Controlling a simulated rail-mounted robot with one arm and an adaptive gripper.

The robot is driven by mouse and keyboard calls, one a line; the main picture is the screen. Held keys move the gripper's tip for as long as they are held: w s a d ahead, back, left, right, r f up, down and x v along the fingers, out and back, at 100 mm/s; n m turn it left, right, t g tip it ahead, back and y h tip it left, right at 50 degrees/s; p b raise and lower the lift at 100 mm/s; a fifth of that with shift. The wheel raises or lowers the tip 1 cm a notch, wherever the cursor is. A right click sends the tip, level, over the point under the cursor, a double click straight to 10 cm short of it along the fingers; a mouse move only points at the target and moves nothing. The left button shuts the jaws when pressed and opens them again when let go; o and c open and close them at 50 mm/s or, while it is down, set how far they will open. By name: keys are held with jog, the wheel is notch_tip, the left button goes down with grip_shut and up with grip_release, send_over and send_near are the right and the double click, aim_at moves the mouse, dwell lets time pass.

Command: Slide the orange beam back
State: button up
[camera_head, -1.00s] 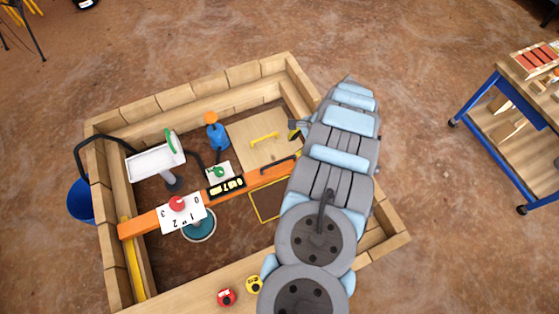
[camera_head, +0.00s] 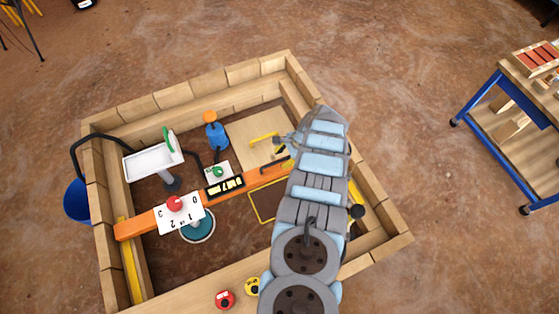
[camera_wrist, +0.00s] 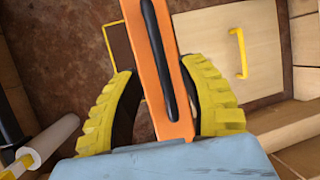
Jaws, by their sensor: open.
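The orange beam (camera_head: 137,226) runs across the wooden frame in the head view, carrying a white dial card with a red knob (camera_head: 174,203) and a black display with yellow digits (camera_head: 225,187). Its right end is partly hidden by my arm. In the wrist view the beam (camera_wrist: 178,113) lies between the two yellow fingers of my gripper (camera_wrist: 166,103), with a black handle (camera_wrist: 158,60) along its face. The fingers are open, with a gap on each side of the beam. In the head view the gripper is mostly hidden behind my arm.
A wooden panel with a yellow handle (camera_head: 264,137) lies behind the beam. A blue cylinder with an orange top (camera_head: 216,133), a white tray (camera_head: 150,160) and a teal disc (camera_head: 197,226) are inside the frame. Brick-like walls (camera_head: 235,77) surround it.

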jog(key=shift+b+x, duration=0.65)
jog(key=shift+x, duration=0.75)
grip_shut()
